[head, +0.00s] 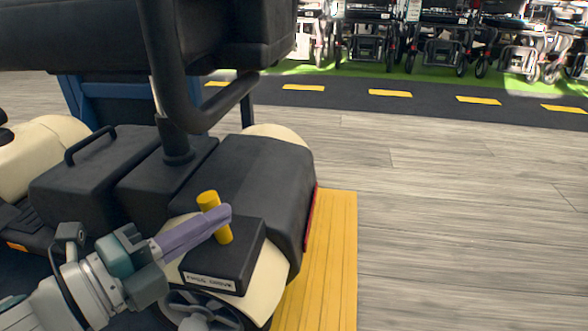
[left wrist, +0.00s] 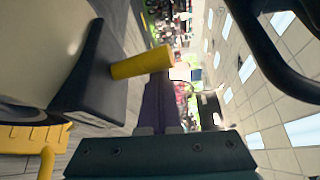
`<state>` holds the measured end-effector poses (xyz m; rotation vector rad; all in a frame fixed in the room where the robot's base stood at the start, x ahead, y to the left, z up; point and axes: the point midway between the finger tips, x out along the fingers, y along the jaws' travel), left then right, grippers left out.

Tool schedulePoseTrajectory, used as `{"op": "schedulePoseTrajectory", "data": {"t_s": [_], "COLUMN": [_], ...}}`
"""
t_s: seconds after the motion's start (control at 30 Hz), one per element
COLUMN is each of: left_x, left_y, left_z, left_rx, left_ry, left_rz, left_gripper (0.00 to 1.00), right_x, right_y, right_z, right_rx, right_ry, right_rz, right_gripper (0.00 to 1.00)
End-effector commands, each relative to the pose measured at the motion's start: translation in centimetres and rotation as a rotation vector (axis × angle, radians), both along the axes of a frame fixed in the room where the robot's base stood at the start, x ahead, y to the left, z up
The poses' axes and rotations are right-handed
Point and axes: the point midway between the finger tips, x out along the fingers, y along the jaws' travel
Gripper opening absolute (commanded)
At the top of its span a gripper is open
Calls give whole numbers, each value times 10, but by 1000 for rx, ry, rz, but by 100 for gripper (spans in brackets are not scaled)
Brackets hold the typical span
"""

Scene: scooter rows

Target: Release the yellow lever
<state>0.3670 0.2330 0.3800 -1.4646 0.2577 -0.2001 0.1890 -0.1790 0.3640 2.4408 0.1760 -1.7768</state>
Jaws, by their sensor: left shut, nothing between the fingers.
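The yellow lever (head: 209,200) is a short yellow cylinder standing up, slightly tilted, from a black box (head: 240,258) at the scooter's rear. It also shows in the left wrist view (left wrist: 140,63), sticking out from the dark box. My left gripper (head: 226,213) has purple fingers, shut and empty. The fingers cross in front of the lever's middle in the head view, hiding part of it. In the left wrist view the fingertips (left wrist: 160,78) are right beside the lever's free end; I cannot tell whether they touch. My right gripper is not in view.
The scooter's dark rear cover (head: 270,175), seat and curved armrest (head: 185,112) rise above and behind the lever. A yellow platform (head: 335,265) lies right of the scooter. Open wooden floor (head: 460,210) extends right.

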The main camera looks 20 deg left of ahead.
Motion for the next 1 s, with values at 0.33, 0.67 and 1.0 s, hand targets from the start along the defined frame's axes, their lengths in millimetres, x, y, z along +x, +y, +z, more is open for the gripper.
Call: {"op": "schedulePoseTrajectory", "data": {"t_s": [0.33,0.67,1.0], "left_x": [-3,-3,-3], "left_y": [9,11,11], "left_z": [0,-1,0], "left_rx": [1,1,1], "left_ry": [1,1,1], "left_rz": [-2,-1,-1], "left_gripper": [0,0,0], "right_x": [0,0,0], "right_y": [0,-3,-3], "right_z": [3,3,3], "right_rx": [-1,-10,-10], "right_ry": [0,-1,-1], "right_rz": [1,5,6], "right_gripper": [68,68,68]}}
